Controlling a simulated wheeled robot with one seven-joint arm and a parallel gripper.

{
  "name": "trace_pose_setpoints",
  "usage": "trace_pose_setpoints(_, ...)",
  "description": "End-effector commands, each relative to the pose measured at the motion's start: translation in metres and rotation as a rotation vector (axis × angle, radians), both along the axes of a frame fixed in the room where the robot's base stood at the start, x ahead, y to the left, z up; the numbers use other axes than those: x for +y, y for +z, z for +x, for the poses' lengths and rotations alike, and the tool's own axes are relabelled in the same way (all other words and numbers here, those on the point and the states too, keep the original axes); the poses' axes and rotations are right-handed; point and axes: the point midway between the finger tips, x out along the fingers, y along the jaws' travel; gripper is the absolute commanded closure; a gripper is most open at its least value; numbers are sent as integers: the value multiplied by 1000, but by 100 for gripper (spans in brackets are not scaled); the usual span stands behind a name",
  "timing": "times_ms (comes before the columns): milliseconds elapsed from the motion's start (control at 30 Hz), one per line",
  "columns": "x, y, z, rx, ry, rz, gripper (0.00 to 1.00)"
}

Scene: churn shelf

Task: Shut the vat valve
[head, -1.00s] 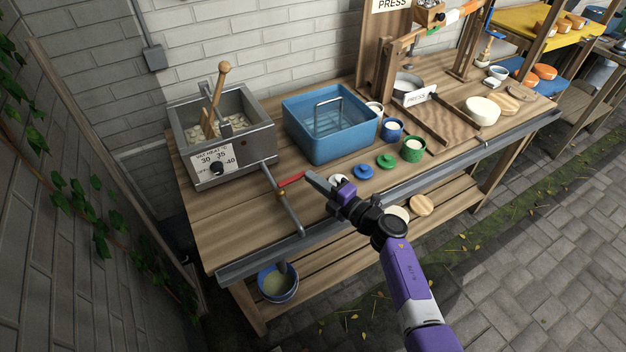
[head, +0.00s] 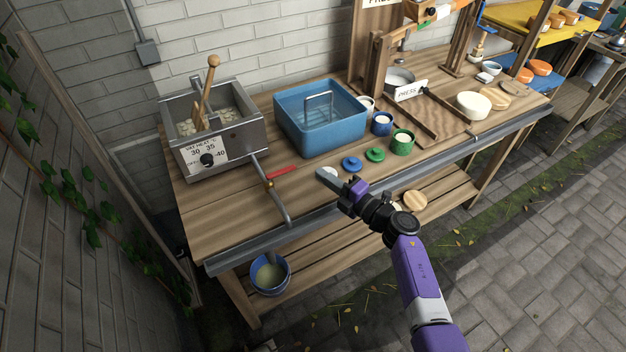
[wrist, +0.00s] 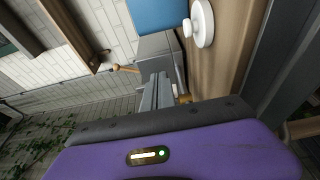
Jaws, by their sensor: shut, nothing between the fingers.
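The grey metal vat (head: 240,140) stands at the left of the bench with pale curds and a wooden paddle in it. A pipe (head: 279,207) runs from it to the bench's front edge. On the pipe sits the brass valve (head: 268,184) with a red lever (head: 284,171), which points right, across the pipe. My gripper (head: 322,174) is shut and empty, just right of the lever's free end, with a small gap. In the wrist view my gripper's grey fingers (wrist: 156,92) point toward the vat (wrist: 158,47). The lever is hidden there; a bit of brass shows beside the fingers.
A blue basin (head: 338,136) stands behind the lever, right of the vat. Lids, including a blue one (head: 351,163) and a green one (head: 375,154), lie near my gripper. A bucket (head: 270,274) with pale liquid is below the pipe's end. Bench wood left of the pipe is clear.

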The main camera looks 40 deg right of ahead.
Motion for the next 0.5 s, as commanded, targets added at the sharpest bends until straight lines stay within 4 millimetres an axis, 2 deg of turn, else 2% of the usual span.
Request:
trace_pose_setpoints(100,-22,-1,-6,-2,-5,-1,100)
trace_pose_setpoints(267,-44,-1,-13,-1,-4,0,100)
trace_pose_setpoints(500,-55,0,-17,0,-1,0,100)
